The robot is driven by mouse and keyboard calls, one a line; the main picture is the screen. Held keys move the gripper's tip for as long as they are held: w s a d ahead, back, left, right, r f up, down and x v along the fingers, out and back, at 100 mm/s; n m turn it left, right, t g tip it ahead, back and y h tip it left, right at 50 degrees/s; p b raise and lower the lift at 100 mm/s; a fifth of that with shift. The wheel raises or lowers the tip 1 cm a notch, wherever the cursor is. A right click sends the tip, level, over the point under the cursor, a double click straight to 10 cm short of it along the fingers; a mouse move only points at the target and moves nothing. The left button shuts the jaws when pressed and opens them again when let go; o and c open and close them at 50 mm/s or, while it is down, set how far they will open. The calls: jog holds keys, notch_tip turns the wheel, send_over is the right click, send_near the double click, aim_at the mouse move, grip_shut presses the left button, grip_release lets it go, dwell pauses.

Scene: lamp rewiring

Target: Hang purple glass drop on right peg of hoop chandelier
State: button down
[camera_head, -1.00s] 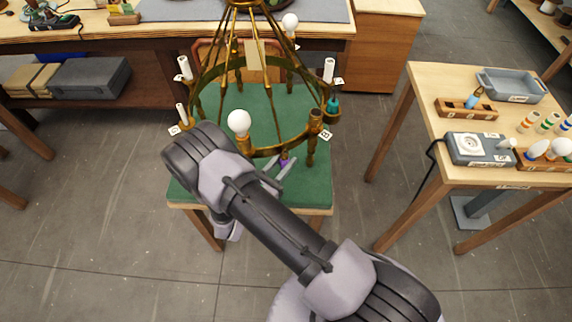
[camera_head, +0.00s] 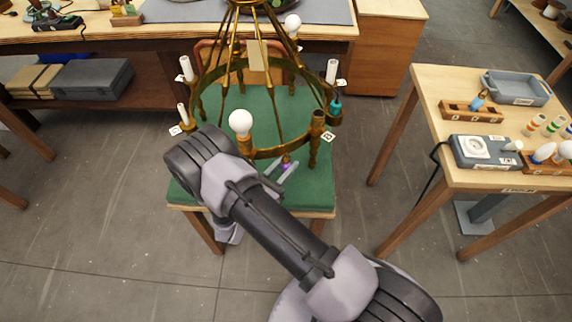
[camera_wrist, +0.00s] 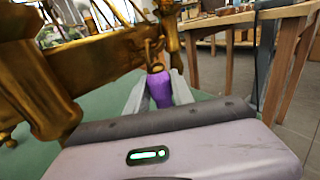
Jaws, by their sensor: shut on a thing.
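The purple glass drop (camera_wrist: 160,88) is between the two grey fingers of my gripper (camera_wrist: 159,92) in the wrist view. Its gold-brown cap points up, just below a small brass loop or peg (camera_wrist: 154,47) on the hoop. I cannot tell whether they are joined. In the head view, the drop (camera_head: 287,164) is a small purple spot between my fingers (camera_head: 283,171), below the front of the brass hoop chandelier (camera_head: 268,152). A teal drop (camera_head: 335,106) hangs at the hoop's right side.
The chandelier stands over a green-topped table (camera_head: 315,187), with white candle sleeves and bulbs around its hoop. Brass posts and arms are close to my gripper. A wooden table (camera_head: 425,85) with trays and bulbs stands at the right. Grey floor lies between.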

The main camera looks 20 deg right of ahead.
dwell(0.3)
jog(key=c, duration=1)
grip_release()
jog(key=shift+a, duration=0.1)
jog(key=p+v, duration=0.3)
jog(key=v, duration=1.4)
jog(key=shift+s, duration=0.2)
